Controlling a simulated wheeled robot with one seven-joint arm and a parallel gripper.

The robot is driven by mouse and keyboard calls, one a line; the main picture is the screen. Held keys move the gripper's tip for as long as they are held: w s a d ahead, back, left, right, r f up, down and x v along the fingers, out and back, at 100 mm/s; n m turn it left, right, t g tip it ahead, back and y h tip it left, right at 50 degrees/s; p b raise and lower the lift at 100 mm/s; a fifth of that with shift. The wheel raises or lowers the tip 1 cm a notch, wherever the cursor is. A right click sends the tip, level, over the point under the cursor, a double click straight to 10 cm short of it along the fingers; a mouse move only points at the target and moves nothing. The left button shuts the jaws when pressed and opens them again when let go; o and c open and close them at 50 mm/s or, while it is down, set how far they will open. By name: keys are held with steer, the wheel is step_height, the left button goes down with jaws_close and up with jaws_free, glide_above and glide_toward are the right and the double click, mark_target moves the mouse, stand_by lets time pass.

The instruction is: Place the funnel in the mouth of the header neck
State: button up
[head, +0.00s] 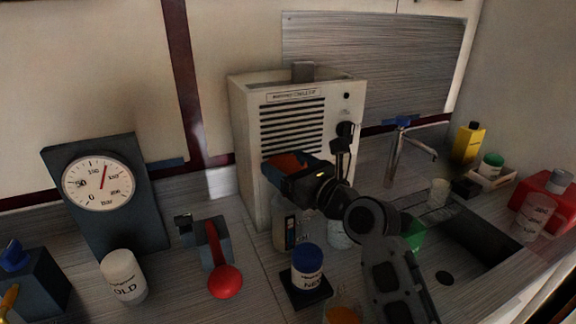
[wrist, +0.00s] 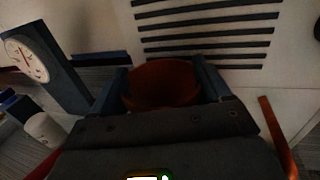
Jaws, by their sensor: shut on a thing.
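My gripper (head: 292,170) is in front of the white louvred cabinet (head: 243,130), below its top. It is shut on an orange-red funnel (head: 284,161), whose round bowl shows between the two blue fingers in the wrist view (wrist: 160,84). The funnel's lower end is hidden by the gripper. A small grey block (head: 303,71) rises at the cabinet's top rim. I cannot tell whether it is the header neck, and no open mouth is clearly visible.
A dial gauge (head: 98,183) stands at left, beside a red-handled lever (head: 214,245). A white jar (head: 123,276) and a blue-capped jar (head: 308,268) stand in front. A clear bottle (head: 288,222) stands below my gripper. A tap (head: 396,150) and sink are at right.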

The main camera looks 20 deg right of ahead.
steer(key=shift+f, duration=0.2)
steer(key=o, duration=1.1)
steer(key=shift+r, duration=0.15)
steer(key=shift+s, duration=0.25)
steer(key=b+v, duration=0.1)
steer(key=v, duration=1)
steer(key=shift+s+d, duration=0.15)
steer(key=shift+s, duration=0.1)
